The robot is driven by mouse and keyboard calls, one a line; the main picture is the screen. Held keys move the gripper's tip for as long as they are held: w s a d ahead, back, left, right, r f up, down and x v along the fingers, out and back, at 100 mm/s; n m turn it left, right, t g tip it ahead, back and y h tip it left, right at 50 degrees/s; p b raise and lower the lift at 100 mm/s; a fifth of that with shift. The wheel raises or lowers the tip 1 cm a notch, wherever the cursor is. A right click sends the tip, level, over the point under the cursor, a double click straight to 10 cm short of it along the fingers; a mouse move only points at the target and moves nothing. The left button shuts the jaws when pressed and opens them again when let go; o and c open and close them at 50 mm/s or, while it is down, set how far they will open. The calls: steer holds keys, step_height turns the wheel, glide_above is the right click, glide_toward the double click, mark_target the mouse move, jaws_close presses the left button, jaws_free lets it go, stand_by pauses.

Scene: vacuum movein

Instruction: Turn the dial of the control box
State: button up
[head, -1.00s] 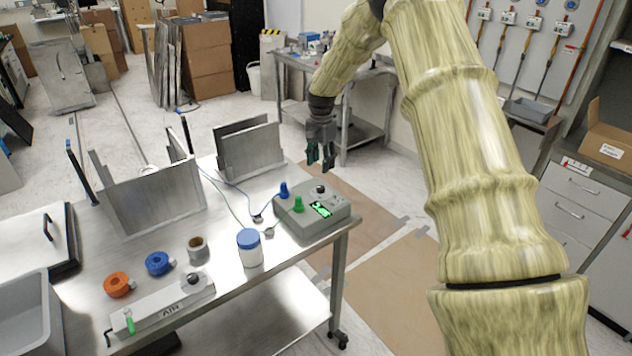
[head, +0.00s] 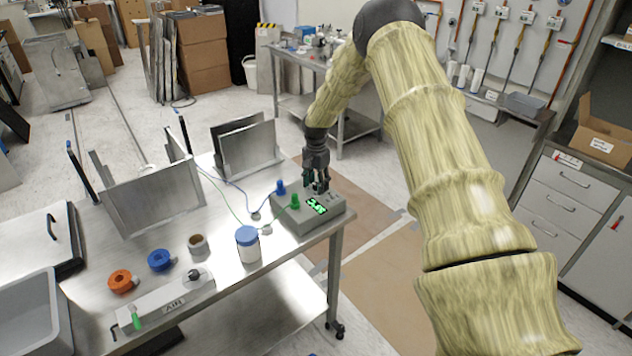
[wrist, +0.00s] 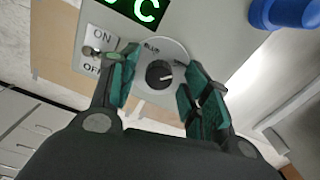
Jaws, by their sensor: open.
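The grey control box (head: 300,219) sits at the right end of the steel table, with a lit green display (head: 316,206). Its round black dial (wrist: 159,74) shows in the wrist view, with a pale pointer line. My gripper (wrist: 160,92) is open, with one teal-padded finger on each side of the dial. I cannot tell whether the fingers touch it. In the head view my gripper (head: 317,185) points down over the back of the box and hides the dial. An ON/OFF toggle switch (wrist: 91,51) is just left of the left finger.
A blue plug (head: 280,188) and a green plug (head: 295,201) with wires stand on the box. A blue-lidded jar (head: 248,245) is to its left, and upright metal plates (head: 247,150) stand behind. The floor right of the table is clear.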

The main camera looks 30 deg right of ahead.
steer(key=shift+s+r, duration=0.15)
steer(key=shift+c, duration=0.5)
steer(key=c, duration=1)
steer(key=shift+o, duration=0.2)
steer(key=shift+n, duration=0.4)
steer(key=n+b, duration=0.2)
steer(key=shift+n, duration=0.4)
steer(key=n+b, duration=0.1)
steer(key=n, duration=0.4)
steer(key=shift+n+b, duration=0.3)
steer(key=shift+b, duration=0.1)
steer(key=n+b, duration=0.1)
steer(key=n, duration=0.7)
steer(key=shift+n+b, duration=0.3)
steer(key=shift+n, duration=0.2)
